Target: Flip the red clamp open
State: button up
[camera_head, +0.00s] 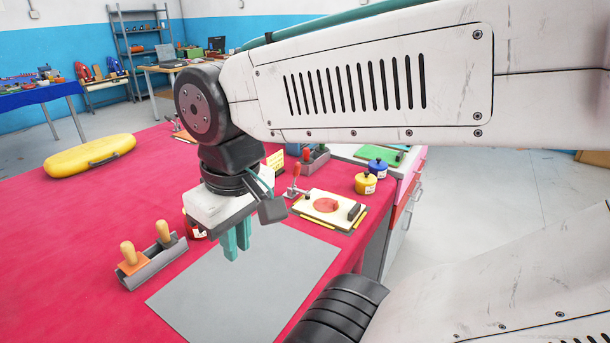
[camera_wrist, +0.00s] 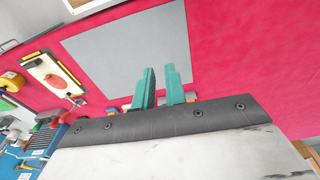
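The red-handled clamp (camera_head: 295,171) stands at the far left corner of a cream board with a round red patch (camera_head: 326,205). Its red handle points up in the head view. In the wrist view the board (camera_wrist: 50,72) is at the left, with the clamp (camera_wrist: 72,98) small at its lower end; its latch state is too small to tell. My gripper (camera_head: 237,252) points down above the grey mat, left of the board and apart from the clamp. Its teal fingers also show in the wrist view (camera_wrist: 159,68), with a narrow empty gap between them.
The grey mat (camera_head: 240,292) lies on the red table. A holder with wooden-handled tools (camera_head: 150,265) is left, and a yellow case (camera_head: 90,155) farther back. Another red handle (camera_head: 306,155) rises behind the clamp. Yellow (camera_head: 365,184) and blue (camera_head: 377,167) pots stand right.

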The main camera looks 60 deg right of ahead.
jog(key=w+d+f+m, duration=0.1)
jog(key=d+m, duration=0.1)
jog(key=d, duration=0.1)
jog(key=w+d+f+m+g+y, duration=0.1)
jog(key=d+m, duration=0.1)
jog(key=d, duration=0.1)
jog(key=w+d+f+m+y, duration=0.1)
jog(key=d+m, duration=0.2)
jog(key=d, duration=0.1)
jog(key=shift+w+f+g, duration=0.15)
jog(key=shift+f+g, duration=0.2)
jog(key=shift+g, duration=0.05)
grip_shut()
jog(key=d+f+m+t, duration=0.2)
jog(key=d+m+t, duration=0.2)
jog(key=d+m, duration=0.5)
jog(key=d+f+m+t, duration=0.3)
jog(key=d+m, duration=0.5)
jog(key=d, duration=0.9)
jog(key=d+f+m+t, duration=0.2)
jog(key=d+m+t, duration=0.3)
jog(key=d+m, duration=0.4)
jog(key=w+d, duration=0.1)
jog(key=d, duration=0.3)
jog(key=shift+f+m+h, duration=0.25)
jog(key=shift+m+h, duration=0.05)
jog(key=shift+a, duration=0.1)
